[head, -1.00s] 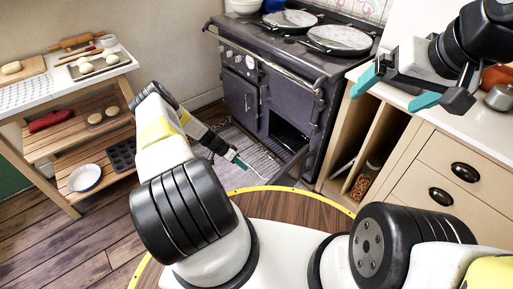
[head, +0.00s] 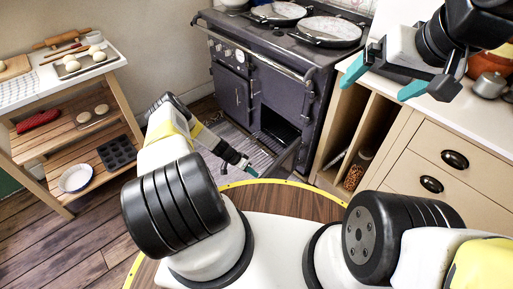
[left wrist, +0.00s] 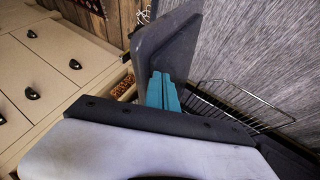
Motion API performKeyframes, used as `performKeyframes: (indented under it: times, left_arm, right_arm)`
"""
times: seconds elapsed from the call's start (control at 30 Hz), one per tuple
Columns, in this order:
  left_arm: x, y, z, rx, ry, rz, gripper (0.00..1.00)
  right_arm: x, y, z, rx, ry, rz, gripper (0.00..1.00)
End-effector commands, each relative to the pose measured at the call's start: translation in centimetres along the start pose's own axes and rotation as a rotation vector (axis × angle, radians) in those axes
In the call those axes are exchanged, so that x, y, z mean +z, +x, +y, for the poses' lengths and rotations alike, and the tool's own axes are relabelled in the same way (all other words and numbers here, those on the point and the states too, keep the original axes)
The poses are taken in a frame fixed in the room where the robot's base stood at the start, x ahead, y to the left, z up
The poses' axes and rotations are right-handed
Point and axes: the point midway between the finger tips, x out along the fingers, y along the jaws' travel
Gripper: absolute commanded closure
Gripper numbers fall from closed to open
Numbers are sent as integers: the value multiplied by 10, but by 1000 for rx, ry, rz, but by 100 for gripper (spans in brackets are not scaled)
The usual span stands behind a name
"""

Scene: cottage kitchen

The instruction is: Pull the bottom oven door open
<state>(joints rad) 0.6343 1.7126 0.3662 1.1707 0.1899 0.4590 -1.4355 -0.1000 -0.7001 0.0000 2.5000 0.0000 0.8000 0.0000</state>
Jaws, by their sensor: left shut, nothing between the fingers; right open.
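The dark range cooker (head: 285,75) stands ahead in the head view. Its bottom oven (head: 278,128) is open, and a wire rack shows in the opening. The bottom oven door (head: 288,157) stands swung out toward me, seen nearly edge-on. In the left wrist view the door (left wrist: 165,35) is a dark slab, with the wire rack (left wrist: 245,105) to its right. My left gripper (head: 253,171) is shut and empty near the door's free edge. Its teal fingers (left wrist: 164,92) overlap the door; contact is unclear. My right gripper (head: 375,82) is open and empty above the right counter.
A cream drawer cabinet (head: 430,165) with open slots stands right of the cooker. A wooden baking trolley (head: 70,135) stands at the left. A grey rug (head: 225,145) lies before the cooker. A pot (head: 490,83) sits on the right counter.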

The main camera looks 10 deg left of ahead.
Motion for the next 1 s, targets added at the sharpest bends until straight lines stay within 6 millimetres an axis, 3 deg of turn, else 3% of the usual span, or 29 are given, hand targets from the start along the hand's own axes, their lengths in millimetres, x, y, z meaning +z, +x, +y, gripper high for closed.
performKeyframes:
  times: [0.27, 0.53, 0.7, 1.0]
  left_arm:
    - [0, 3, 5, 3, 0, -1, 100]
    - [4, 32, 65, 12, 0, -3, 100]
    - [3, 47, 90, 7, 1, -2, 100]
    - [2, 50, 96, 2, 1, 0, 100]
  right_arm:
    - [0, 0, 0, 0, 0, 0, 1]
    - [0, 0, 0, 0, 0, 0, 1]
    - [0, 0, 0, 0, 0, 0, 1]
    - [0, 0, 0, 0, 0, 0, 1]
